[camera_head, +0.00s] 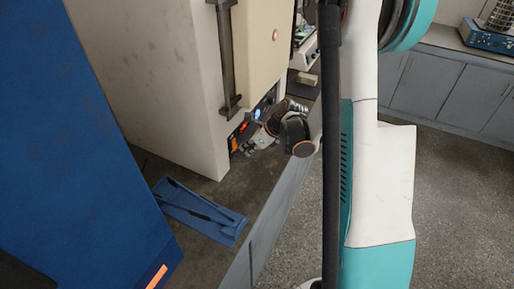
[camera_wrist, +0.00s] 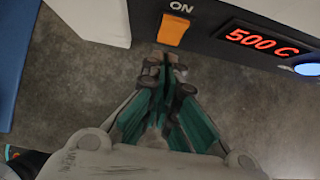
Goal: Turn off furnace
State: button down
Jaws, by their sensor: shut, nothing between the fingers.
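The furnace (camera_head: 160,80) is a large off-white box with a vertical bar handle, left of centre in the head view. Its dark control panel (camera_wrist: 215,28) fills the top of the wrist view. An orange switch (camera_wrist: 173,30) sits there under the word ON. Right of it, a red display (camera_wrist: 262,40) reads 500 C, with a lit blue button (camera_wrist: 308,68) beyond. My gripper (camera_wrist: 167,62) is shut and empty, its tips just below the switch; I cannot tell if they touch. In the head view my gripper (camera_head: 250,146) is at the panel, partly hidden by my wrist.
A blue tray (camera_head: 188,210) with a dark long tool lies on the bench in front of the furnace. A large blue cabinet (camera_head: 65,140) stands at the left. Grey cabinets (camera_head: 430,85) line the back right, with open floor before them.

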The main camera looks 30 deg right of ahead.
aim_at(234, 144)
jog(key=shift+w+a+f, duration=0.35)
jog(key=shift+w+a, duration=0.25)
jog(key=shift+w, duration=0.25)
jog(key=shift+b, duration=0.3)
jog(key=shift+w+a+f+b, duration=0.15)
jog(key=shift+w+f+b, duration=0.05)
jog(key=shift+f+b, duration=0.1)
jog(key=shift+r, duration=0.2)
jog(key=shift+r+p, duration=0.5)
jog(key=shift+r, duration=0.15)
